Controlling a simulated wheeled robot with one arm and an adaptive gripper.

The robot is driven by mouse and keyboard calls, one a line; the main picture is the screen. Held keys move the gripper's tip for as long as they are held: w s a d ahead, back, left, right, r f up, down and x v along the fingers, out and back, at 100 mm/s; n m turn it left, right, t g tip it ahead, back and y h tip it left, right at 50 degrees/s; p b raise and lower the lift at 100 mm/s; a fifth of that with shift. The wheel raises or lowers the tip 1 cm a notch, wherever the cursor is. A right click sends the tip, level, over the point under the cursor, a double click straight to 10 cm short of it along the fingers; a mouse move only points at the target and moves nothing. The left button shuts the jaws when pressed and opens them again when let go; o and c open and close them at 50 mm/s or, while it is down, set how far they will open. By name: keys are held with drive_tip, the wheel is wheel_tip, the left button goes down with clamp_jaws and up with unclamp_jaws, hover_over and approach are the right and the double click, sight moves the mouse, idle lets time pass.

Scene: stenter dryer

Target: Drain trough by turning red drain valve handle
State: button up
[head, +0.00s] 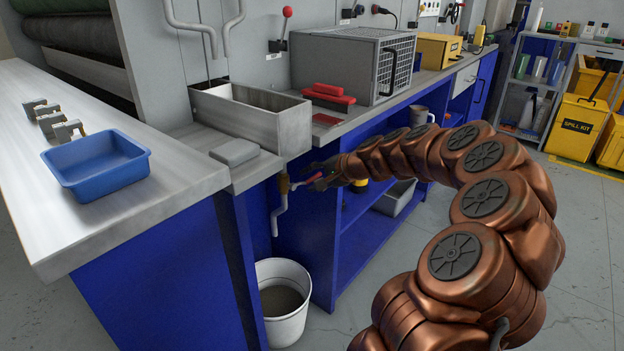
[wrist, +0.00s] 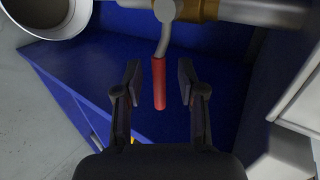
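The red drain valve handle (wrist: 159,84) shows in the wrist view between the two fingers of my gripper (wrist: 158,84). The fingers are open, with a gap on each side of the handle. The handle's metal stem joins a brass valve body (wrist: 198,9) on a pipe. In the head view my gripper (head: 318,177) is at the handle (head: 309,178), beside the brass valve (head: 284,184) under the trough's end. The metal trough (head: 250,108) sits on the bench above. A white bucket (head: 285,310) stands on the floor below the drain pipe (head: 279,216), with grey contents.
A blue tray (head: 97,165) and metal clamps (head: 58,122) lie on the left table. A grey box (head: 350,65) and red items (head: 328,96) stand on the bench. The blue bench shelf (head: 365,213) is near my arm. Open floor lies at right.

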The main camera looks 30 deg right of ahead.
drive_tip(key=v, duration=1.2)
drive_tip(key=s+a+r+n+g+p, duration=0.25)
drive_tip(key=a+r+p, duration=0.2)
drive_tip(key=a, duration=0.45)
drive_tip(key=s+a+r+n+g+y+p, duration=0.1)
drive_tip(key=s+a+r+n+g+p, duration=0.15)
drive_tip(key=s+a+p, duration=0.4)
drive_tip(key=a+r+n+g+p, duration=0.2)
drive_tip(key=a+r+n+p, duration=0.2)
drive_tip(key=a, duration=0.6)
drive_tip(key=s+a+r+n+g+h+p, duration=0.1)
drive_tip(key=s+r+n+g+h+p, duration=0.1)
drive_tip(key=s+r+p, duration=0.2)
drive_tip(key=s+a+r+n+g+h+p, duration=0.1)
drive_tip(key=s+r+n+g+h+p, duration=0.1)
drive_tip(key=s+p, duration=0.9)
drive_tip(key=s+r+n+g, duration=0.1)
drive_tip(key=s+r, duration=0.1)
drive_tip(key=s, duration=0.5)
drive_tip(key=shift+s+a+h, duration=0.35)
drive_tip(key=shift+h, duration=0.05)
